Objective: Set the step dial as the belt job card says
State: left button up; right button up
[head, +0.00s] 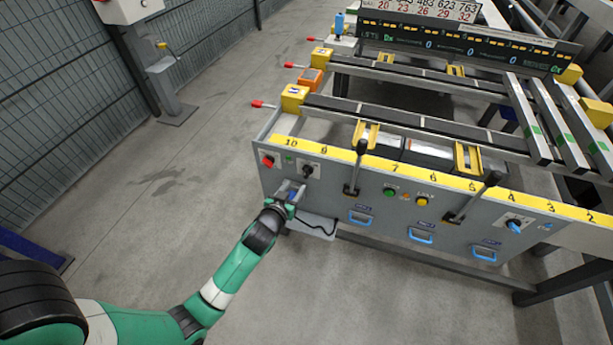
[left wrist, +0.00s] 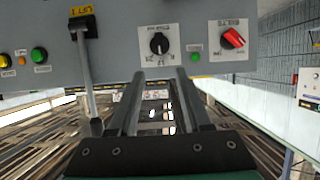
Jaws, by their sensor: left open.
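A black dial (head: 308,171) on a white scale plate sits on the left part of the grey front panel. It also shows in the left wrist view (left wrist: 159,43), with scale marks too small to read surely. A blue dial (head: 514,225) sits far right on the panel; I cannot tell from its label which dial it is. My left gripper (head: 291,191) is open and empty, just below the black dial. In the left wrist view its fingertips (left wrist: 160,72) are apart and lie under the dial, not around it. I cannot identify the belt job card. My right gripper is out of view.
A red switch (head: 268,161) and a green button (head: 290,158) sit left of the black dial. A black-knobbed lever (head: 355,168) stands to its right. Blue handles (head: 360,217) line the lower panel. A number board (head: 430,8) stands at the back.

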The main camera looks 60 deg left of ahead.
aim_at(305, 172)
pick_arm(q)
jog(key=b+x, duration=0.5)
jog(key=x, duration=0.5)
jog(key=shift+w+a+f, duration=0.2)
jog(key=shift+w+f, duration=0.05)
jog(key=shift+w+a, duration=0.2)
jog(key=shift+w, duration=0.05)
grip_shut()
